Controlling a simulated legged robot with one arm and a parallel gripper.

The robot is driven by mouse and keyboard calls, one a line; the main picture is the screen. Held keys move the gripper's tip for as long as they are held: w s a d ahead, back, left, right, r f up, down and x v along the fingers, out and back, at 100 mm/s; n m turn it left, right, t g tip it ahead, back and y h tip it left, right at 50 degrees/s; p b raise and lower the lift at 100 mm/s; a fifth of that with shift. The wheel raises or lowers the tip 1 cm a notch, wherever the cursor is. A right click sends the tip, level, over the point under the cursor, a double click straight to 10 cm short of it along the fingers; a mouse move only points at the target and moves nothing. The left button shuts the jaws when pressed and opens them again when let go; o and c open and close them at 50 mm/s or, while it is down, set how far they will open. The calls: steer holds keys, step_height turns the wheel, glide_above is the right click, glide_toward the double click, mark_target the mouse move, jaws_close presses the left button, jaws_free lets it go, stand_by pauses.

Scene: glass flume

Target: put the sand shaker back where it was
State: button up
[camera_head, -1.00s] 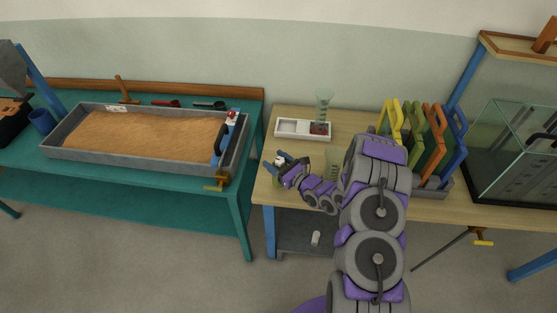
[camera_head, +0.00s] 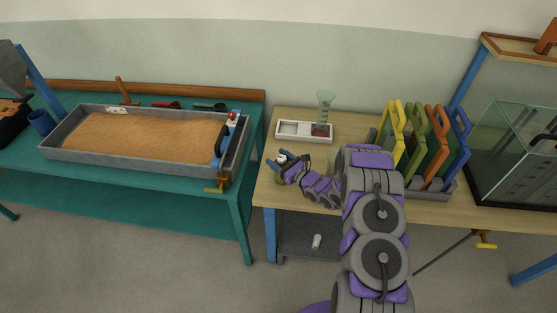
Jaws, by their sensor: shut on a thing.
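My gripper (camera_head: 282,161) is at the front left part of the wooden table, left of my arm. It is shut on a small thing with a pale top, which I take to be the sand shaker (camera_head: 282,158). The fingers hide most of it. A greenish part shows just below the fingers, close to the tabletop. I cannot tell whether it touches the table.
A white divided tray (camera_head: 292,138) lies behind my gripper, with a clear measuring cylinder (camera_head: 325,104) at its right end. A clear beaker (camera_head: 331,158) is partly hidden by my arm. Coloured frames (camera_head: 420,150) stand right. A sand tray (camera_head: 120,168) is on the teal table.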

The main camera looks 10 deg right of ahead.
steer(key=shift+a, duration=0.1)
steer(key=o, duration=1.5)
